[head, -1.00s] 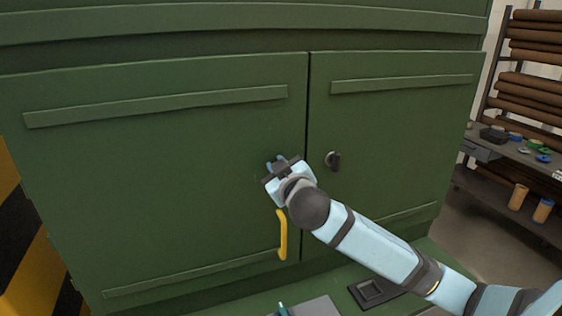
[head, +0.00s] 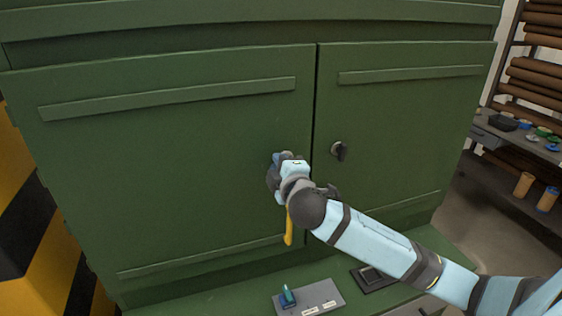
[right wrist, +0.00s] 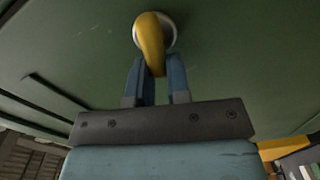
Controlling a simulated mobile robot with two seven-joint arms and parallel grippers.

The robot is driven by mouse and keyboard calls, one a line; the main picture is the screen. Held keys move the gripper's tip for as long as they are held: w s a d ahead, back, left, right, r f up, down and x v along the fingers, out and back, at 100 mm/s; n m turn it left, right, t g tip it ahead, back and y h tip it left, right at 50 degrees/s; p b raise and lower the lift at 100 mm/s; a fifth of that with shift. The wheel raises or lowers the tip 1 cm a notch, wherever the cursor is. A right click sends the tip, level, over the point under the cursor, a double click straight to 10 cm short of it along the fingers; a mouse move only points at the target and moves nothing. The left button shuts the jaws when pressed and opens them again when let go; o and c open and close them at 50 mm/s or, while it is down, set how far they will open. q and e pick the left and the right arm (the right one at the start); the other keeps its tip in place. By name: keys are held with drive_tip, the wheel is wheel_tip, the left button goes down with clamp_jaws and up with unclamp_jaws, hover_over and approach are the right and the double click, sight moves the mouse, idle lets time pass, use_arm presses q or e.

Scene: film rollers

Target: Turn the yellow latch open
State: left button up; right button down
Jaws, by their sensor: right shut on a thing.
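The yellow latch (head: 289,230) is on the left green door (head: 180,150), close to the seam between the doors. In the head view its lower part hangs down below my wrist, and its top is hidden behind my gripper. My right gripper (head: 280,160) is at the top of the latch. In the right wrist view, the yellow latch (right wrist: 151,38) curves out from a round silvery base on the green door. The two blue fingers of my right gripper (right wrist: 155,78) are shut on it from both sides. My left gripper is not in view.
A dark knob (head: 339,151) sits on the right green door (head: 405,130). Below the doors, a grey panel (head: 322,294) with a small teal switch lies on a green ledge. A shelf with rolls and spools stands at the far right. A yellow-black striped block stands left.

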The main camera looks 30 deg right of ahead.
drive_tip(key=shift+f+n, duration=0.15)
drive_tip(key=shift+n, duration=0.35)
drive_tip(key=c, duration=1.1)
unclamp_jaws()
drive_tip(key=b+v, duration=0.3)
drive_tip(key=v, duration=1.1)
drive_tip(key=shift+b, duration=0.35)
